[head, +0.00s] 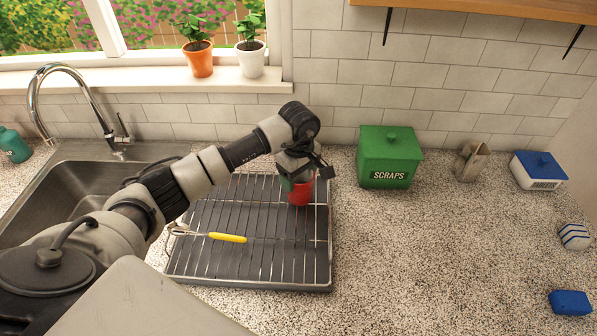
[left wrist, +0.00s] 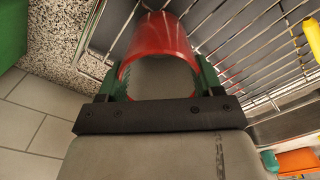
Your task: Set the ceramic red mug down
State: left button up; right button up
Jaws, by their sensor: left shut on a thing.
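A red mug (head: 300,191) is at the far right part of the wire drying rack (head: 318,262). My left gripper (head: 301,181) reaches down over the rack and is shut on the mug. In the left wrist view the mug (left wrist: 158,38) sits between the two green fingers of my left gripper (left wrist: 158,75). Its handle does not show clearly. I cannot tell whether the mug's bottom touches the rack. My right gripper is not in view.
A yellow-handled utensil (head: 227,237) lies on the rack. The sink (head: 75,185) is at the left. A green SCRAPS bin (head: 388,158) stands right of the rack by the wall. A blue sponge (head: 570,302) lies at the front right. The counter's middle right is clear.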

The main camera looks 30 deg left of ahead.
pick_arm(q)
jog(key=shift+f, duration=0.15)
jog(key=o, duration=1.1)
jog(key=shift+r, duration=0.2)
notch_tip(320, 180, up, 12)
jog(key=b, duration=0.4)
